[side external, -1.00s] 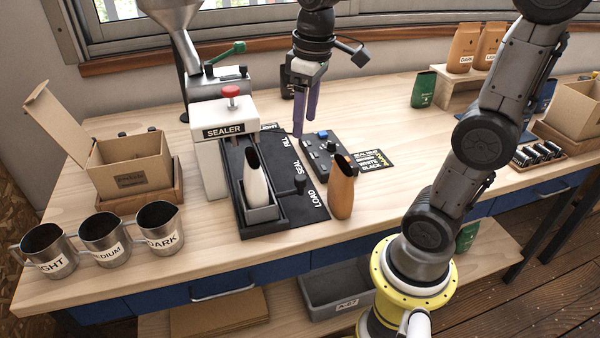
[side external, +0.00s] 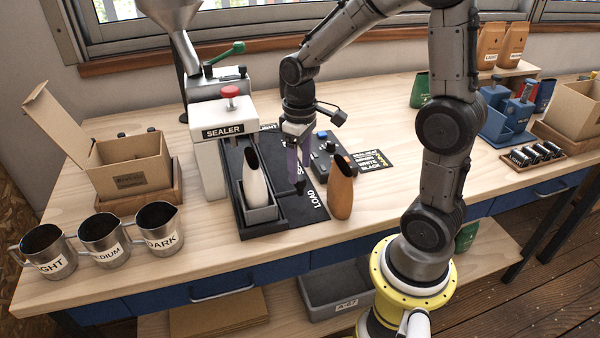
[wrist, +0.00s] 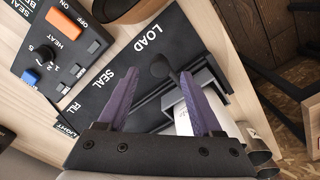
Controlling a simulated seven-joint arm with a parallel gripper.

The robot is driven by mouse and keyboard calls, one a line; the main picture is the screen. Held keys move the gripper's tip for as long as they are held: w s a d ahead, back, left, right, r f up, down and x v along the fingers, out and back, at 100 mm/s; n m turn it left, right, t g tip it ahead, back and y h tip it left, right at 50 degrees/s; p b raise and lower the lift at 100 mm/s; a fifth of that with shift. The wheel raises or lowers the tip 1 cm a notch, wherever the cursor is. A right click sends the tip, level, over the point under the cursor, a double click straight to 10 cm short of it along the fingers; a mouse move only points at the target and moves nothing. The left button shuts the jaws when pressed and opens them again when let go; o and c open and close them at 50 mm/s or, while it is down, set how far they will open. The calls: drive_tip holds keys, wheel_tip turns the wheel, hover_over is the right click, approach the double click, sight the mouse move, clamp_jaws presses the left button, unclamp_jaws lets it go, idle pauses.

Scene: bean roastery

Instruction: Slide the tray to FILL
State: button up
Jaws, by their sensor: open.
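The small dark tray (side external: 263,213) holds a white open-topped bag (side external: 255,182) standing upright. It sits at the near end of the black slide base (side external: 279,228), by the LOAD label (side external: 319,200). FILL and SEAL labels show farther along in the wrist view. My gripper (side external: 298,180) points down, with its purple fingers open and empty, at the tray's right. In the wrist view the tray's black knob handle (wrist: 161,67) appears between the fingertips (wrist: 158,80); contact cannot be told. In the side view my fingers partly hide the handle and labels.
The white sealer (side external: 223,132) stands left of the track. A brown bag (side external: 341,190) stands close on the right, and a control box (side external: 328,155) lies behind it. Labelled metal jugs (side external: 104,240) and a cardboard box (side external: 128,168) are at the left.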

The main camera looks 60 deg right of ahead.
drive_tip(key=shift+f, duration=1.4)
drive_tip(key=shift+c, duration=0.2)
clamp_jaws()
